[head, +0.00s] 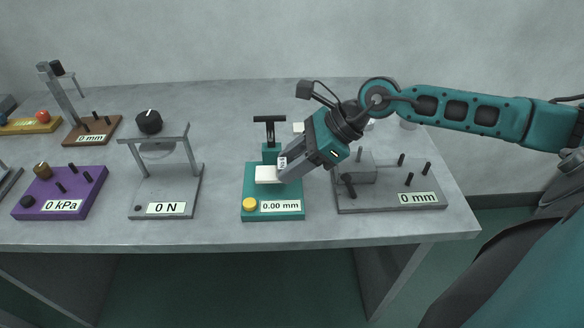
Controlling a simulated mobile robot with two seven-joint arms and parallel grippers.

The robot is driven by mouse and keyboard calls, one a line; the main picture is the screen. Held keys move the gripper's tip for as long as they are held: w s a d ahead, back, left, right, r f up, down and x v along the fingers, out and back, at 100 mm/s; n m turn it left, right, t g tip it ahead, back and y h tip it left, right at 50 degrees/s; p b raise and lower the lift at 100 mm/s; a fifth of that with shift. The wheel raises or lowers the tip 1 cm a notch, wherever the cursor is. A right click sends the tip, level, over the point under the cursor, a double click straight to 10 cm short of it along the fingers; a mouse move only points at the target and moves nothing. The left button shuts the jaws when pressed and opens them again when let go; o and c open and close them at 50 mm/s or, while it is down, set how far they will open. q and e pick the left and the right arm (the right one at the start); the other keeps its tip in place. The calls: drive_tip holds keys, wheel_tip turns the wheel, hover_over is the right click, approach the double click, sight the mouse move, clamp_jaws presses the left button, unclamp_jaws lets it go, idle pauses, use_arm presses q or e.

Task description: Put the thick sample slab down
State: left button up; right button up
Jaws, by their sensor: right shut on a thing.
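The thick sample slab (266,175) is a small white block at the teal gauge (254,197), whose display reads 0.00 mm. My right gripper (283,172) comes in from the right and is shut on the slab's right side. The fingers hide part of the slab. I cannot tell whether its underside touches the gauge. The gauge's black T-handle (269,122) stands behind the slab. My left gripper is not in view.
A grey fixture (425,198) with black pegs, reading 0 mm, stands close on the right, under my right arm. A grey press frame (166,186) reading 0 N and a purple device (80,191) stand left. Bare table lies between the press and gauge.

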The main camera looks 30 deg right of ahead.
sight(292, 184)
drive_tip(key=shift+w+d, duration=0.3)
drive_tip(key=shift+w, duration=0.25)
drive_tip(key=shift+f, duration=1.75)
drive_tip(key=shift+f, duration=0.1)
drive_tip(key=o, duration=0.8)
